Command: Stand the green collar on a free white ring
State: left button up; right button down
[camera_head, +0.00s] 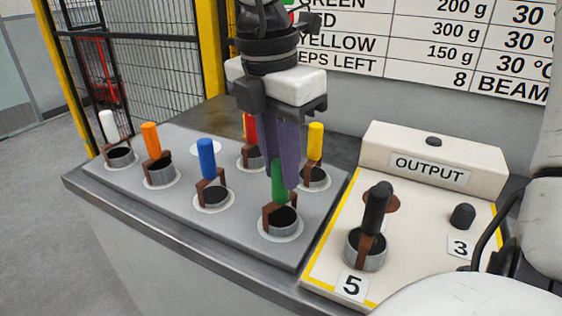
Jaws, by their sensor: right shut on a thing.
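The green collar (285,221) is a short metal cup with a brown bracket and a green upright handle. It is upright at the front right of the grey plate, over a white ring (264,236) that shows around its base; I see no clear gap below it. My right gripper (281,175) points down from above, its purple fingers shut on the green handle and hiding part of it. A free white ring (205,148) shows at the back of the plate, behind the blue collar (212,197). My left gripper is not in view.
White (119,157), orange (161,173), red (251,157) and yellow (314,179) collars stand around the grey plate (128,190). At right, the output panel (330,259) holds a black-handled collar (365,250) and a black knob (462,215). A mesh fence (130,70) stands behind left.

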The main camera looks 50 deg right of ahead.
jog(key=c, duration=1.5)
grip_release()
jog(key=r, duration=0.3)
jog(key=r+p, duration=0.1)
jog(key=r, duration=0.2)
jog(key=a+r, duration=0.1)
jog(key=r, duration=0.2)
jog(key=shift+a+r+p, duration=0.1)
jog(key=shift+r+p, duration=0.2)
jog(key=shift+r, duration=0.35)
